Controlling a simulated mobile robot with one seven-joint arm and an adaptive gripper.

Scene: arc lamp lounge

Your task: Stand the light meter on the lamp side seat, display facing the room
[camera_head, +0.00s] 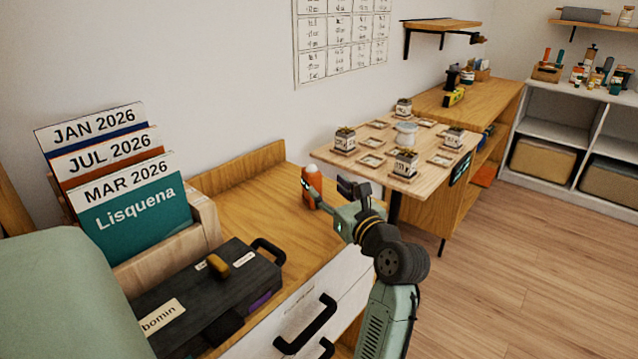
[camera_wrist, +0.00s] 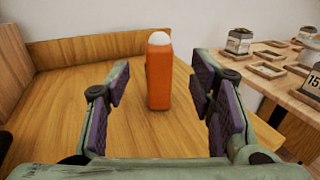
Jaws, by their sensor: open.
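The light meter (camera_head: 312,197) is a small upright orange block with a white dome on top. It stands on the wooden cabinet top (camera_head: 255,199), near its right end. In the wrist view the light meter (camera_wrist: 158,82) stands ahead, between the lines of the two fingers, and shows a plain orange face. A dark patch shows on its left side in the head view; I cannot tell if that is the display. My gripper (camera_wrist: 160,88) is open, with its purple-padded fingers spread either side and clear gaps to the meter. I cannot identify the lamp side seat.
A dark toolbox (camera_head: 205,300) and a box of labelled folders (camera_head: 135,215) fill the cabinet's left part. A small table (camera_head: 393,138) with jars and square coasters stands beyond. A low wooden backboard (camera_wrist: 90,48) edges the cabinet top. Floor at right is clear.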

